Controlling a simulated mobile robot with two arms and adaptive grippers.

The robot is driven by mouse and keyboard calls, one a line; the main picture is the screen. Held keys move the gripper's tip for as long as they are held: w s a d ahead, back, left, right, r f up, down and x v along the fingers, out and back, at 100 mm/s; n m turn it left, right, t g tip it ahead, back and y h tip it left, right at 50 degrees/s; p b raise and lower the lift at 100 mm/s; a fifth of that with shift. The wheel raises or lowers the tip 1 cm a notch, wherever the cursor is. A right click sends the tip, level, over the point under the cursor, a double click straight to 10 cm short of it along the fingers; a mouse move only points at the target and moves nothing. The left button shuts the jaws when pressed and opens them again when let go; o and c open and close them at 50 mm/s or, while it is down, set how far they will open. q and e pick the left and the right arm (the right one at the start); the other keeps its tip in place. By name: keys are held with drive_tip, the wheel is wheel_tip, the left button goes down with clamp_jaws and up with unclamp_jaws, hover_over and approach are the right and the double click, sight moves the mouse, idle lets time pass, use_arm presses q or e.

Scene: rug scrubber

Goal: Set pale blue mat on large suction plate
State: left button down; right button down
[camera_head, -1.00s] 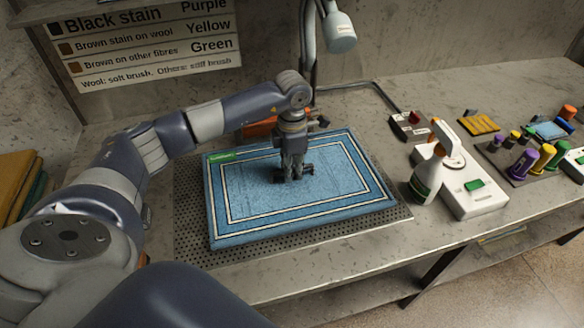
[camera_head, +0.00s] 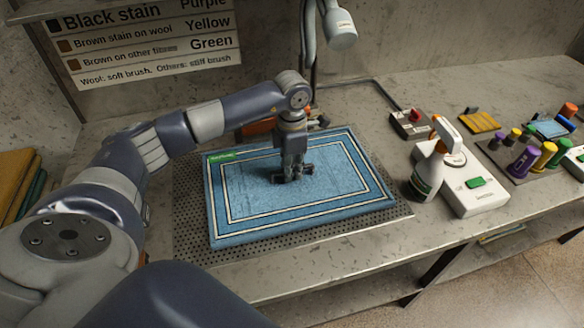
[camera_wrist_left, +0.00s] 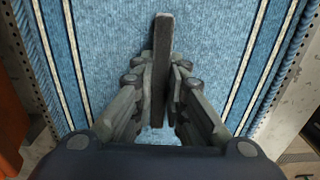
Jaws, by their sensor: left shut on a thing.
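The pale blue mat (camera_head: 330,195), with white border lines and a green label at its far left corner, lies flat over the large perforated suction plate (camera_head: 190,225). The grey plate shows along the mat's left, front and right edges. My left gripper (camera_head: 292,174) points straight down at the mat's middle. In the left wrist view its fingers (camera_wrist_left: 162,90) are shut on a dark grey bar (camera_wrist_left: 160,60) at the mat's surface; I cannot tell how the bar joins the mat. My right gripper is not in view.
A spray bottle (camera_head: 428,165) and a white device (camera_head: 475,185) stand right of the plate. A red-buttoned box (camera_head: 408,124), a yellow pad (camera_head: 480,122) and several coloured bottles (camera_head: 545,155) are farther right. A lamp (camera_head: 338,25) hangs behind. Folded mats (camera_head: 20,185) are at left.

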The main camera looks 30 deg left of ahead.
use_arm(q)
drive_tip(key=shift+f, duration=0.1)
drive_tip(key=c, duration=1.5)
unclamp_jaws()
drive_tip(key=shift+c, duration=0.2)
wheel_tip(320, 180, up, 12)
